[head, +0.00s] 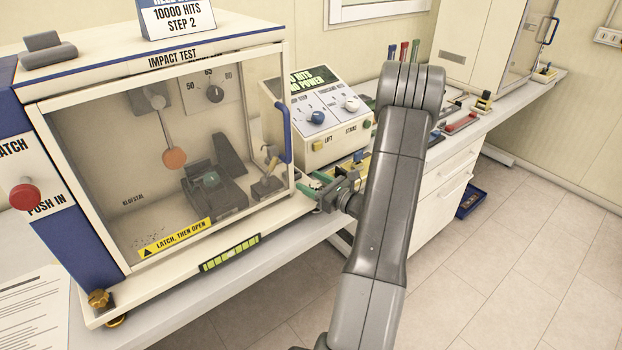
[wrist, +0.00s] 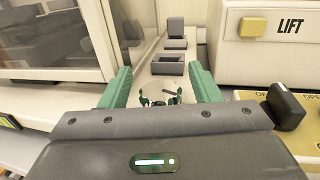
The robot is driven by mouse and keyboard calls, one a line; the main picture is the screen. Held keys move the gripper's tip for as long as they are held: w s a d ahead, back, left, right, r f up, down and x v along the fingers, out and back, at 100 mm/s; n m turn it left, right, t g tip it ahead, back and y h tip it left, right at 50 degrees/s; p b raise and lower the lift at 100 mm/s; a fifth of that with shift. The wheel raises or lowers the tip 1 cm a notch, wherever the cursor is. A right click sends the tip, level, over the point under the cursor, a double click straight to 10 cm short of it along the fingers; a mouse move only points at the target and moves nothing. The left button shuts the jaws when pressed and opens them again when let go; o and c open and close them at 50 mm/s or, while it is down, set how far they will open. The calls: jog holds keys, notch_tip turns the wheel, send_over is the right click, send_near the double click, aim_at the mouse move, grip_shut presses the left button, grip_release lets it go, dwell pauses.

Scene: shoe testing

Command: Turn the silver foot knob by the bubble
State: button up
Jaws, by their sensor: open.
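A long green-yellow bubble level (head: 230,253) is on the front lower edge of the impact test cabinet (head: 70,285). A brass-coloured foot knob (head: 98,298) is at the cabinet's front left corner. My gripper (head: 313,184) is at that right corner, beside the cabinet and right of the bubble level.
A small grey open box (wrist: 168,66) lies ahead. The cabinet's blue door handle (head: 284,135) is just above my gripper.

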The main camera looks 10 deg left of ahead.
jog(key=shift+w+a, duration=0.15)
jog(key=shift+a, duration=0.2)
jog(key=c, duration=1)
jog(key=shift+n+g+b, duration=0.3)
jog(key=shift+g+b, duration=0.05)
jog(key=shift+g, duration=0.05)
jog(key=shift+n+g+y, duration=0.5)
jog(key=shift+g, duration=0.2)
jog(key=o, duration=1)
jog(key=shift+d, duration=0.1)
